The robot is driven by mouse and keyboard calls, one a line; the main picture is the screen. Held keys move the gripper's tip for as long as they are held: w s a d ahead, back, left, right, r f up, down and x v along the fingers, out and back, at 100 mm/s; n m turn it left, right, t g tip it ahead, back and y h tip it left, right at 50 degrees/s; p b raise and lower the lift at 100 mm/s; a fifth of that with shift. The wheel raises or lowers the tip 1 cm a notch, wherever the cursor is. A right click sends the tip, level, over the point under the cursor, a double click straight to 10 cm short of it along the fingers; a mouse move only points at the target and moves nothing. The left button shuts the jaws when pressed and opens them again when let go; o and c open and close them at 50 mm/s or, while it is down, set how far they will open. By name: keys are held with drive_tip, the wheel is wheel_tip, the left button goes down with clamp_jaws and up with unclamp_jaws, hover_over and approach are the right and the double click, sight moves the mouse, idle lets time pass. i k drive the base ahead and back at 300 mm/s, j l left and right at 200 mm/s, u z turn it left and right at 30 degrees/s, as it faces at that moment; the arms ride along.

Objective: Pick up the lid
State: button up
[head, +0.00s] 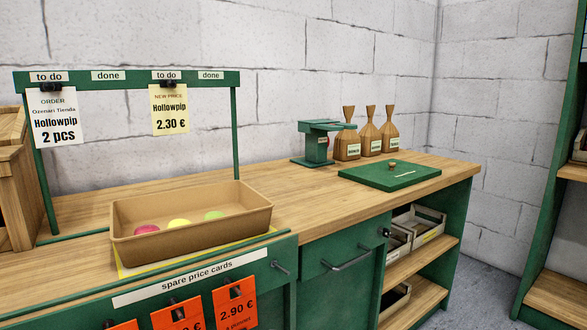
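A flat green lid (372,176) with a small wooden knob (392,163) on top lies on the wooden counter (300,203), towards its right end. A thin pale label strip shows on the lid's surface. The lid lies flat, and what is under it cannot be seen. My gripper does not show in the head view.
A tan tray (190,237) holding pink, yellow and green round things stands left of the lid. Behind the lid are a green stand (318,143) and three brown sacks (370,135). A green frame (125,77) with hanging cards rises at left. Crates sit on shelves below.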

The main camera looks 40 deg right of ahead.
sight(393, 175)
drive_tip(key=l+u, duration=0.35)
drive_tip(key=k+l+u, duration=0.15)
drive_tip(key=l+u, duration=0.2)
drive_tip(key=l, duration=0.2)
drive_tip(key=k+l+u, duration=0.1)
drive_tip(key=l+u, duration=0.25)
drive_tip(key=k+l+u, duration=0.2)
drive_tip(key=l+u, duration=0.15)
drive_tip(key=l, duration=0.15)
drive_tip(key=k+l+u, duration=0.5)
drive_tip(key=u, duration=0.2)
drive_tip(key=l, duration=0.1)
